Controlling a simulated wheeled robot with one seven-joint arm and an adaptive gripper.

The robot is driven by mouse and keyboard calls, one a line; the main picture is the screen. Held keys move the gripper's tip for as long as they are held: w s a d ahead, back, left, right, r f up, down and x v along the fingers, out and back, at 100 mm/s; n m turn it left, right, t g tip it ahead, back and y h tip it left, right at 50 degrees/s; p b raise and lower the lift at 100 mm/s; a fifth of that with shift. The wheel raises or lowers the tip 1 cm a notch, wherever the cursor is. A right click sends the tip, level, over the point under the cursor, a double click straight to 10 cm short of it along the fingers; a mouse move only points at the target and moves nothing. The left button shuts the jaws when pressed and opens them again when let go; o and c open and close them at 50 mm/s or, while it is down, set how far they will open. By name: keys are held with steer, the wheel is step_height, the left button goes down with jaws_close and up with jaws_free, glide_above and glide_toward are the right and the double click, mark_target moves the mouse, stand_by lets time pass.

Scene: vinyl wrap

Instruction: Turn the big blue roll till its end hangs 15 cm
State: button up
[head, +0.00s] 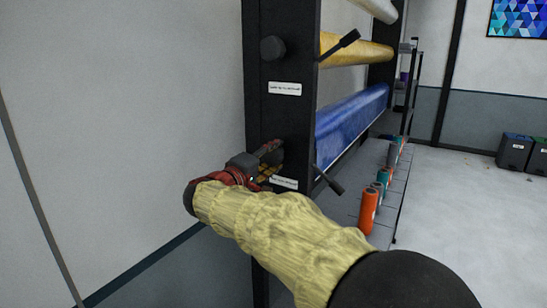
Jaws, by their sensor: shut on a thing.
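The big blue roll (352,125) lies level in a black rack (282,110), below a yellow roll. No loose hanging end of it can be made out from here. My gripper (268,162) is at the near upright of the rack, at the height of the blue roll's near end. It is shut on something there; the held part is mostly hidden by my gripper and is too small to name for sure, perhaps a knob. A black lever (329,180) sticks out at the right of the upright, just below the blue roll.
A yellow roll (358,50) and a pale roll (378,8) sit above. A black knob (272,49) is higher on the upright. Several small orange and teal rolls (368,212) stand on the grey shelf at right. Bins (515,151) stand far right; the floor before them is clear.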

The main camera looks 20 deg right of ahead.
steer(key=shift+n, duration=0.6)
steer(key=o, duration=1.1)
steer(key=shift+o, duration=0.3)
steer(key=v, duration=1.2)
